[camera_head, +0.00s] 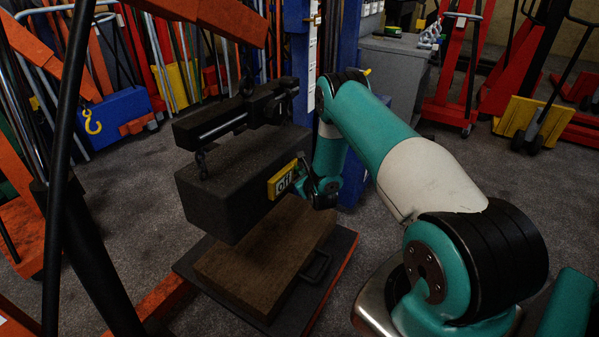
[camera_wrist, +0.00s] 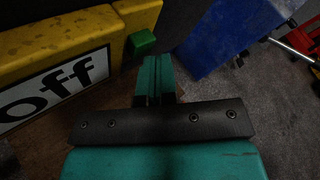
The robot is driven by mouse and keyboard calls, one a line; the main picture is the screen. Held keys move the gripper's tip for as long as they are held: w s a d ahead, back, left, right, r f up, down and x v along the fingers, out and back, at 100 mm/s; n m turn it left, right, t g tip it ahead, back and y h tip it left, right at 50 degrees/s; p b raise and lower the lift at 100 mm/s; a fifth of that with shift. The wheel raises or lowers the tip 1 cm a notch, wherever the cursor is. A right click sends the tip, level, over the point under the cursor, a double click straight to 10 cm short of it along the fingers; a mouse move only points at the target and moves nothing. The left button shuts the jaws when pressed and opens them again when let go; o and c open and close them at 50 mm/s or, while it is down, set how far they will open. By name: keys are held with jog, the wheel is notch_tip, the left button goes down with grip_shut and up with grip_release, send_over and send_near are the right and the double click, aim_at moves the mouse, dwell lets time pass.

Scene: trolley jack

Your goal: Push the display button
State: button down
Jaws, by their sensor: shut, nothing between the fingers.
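The display is a yellow box with a white panel reading "off" (camera_head: 281,182), mounted on the side of a dark hanging block (camera_head: 225,185). In the wrist view the display (camera_wrist: 70,50) fills the upper left. The green button (camera_wrist: 141,42) sticks out from its right end. My gripper (camera_wrist: 155,62) is shut and empty, its fingertips pointing toward the area just beside the button. A small gap seems to show between them; whether they touch is hard to tell. In the head view my gripper (camera_head: 303,178) is at the display's right end, and the button is not clearly visible.
The block hangs from a dark beam (camera_head: 235,115) above a wooden slab (camera_head: 270,255) on a dark platform. A blue post (camera_head: 300,60) stands close behind my gripper; blue structure (camera_wrist: 225,40) also shows in the wrist view. Orange crane parts stand at left.

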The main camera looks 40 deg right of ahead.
jog(key=shift+w+a, duration=0.1)
jog(key=shift+w, duration=0.2)
jog(key=shift+s+r, duration=0.1)
jog(key=shift+s, duration=0.15)
dwell(0.4)
jog(key=s+d+b, duration=0.2)
jog(key=s+b, duration=0.2)
jog(key=s, duration=0.2)
dwell(0.4)
dwell(1.1)
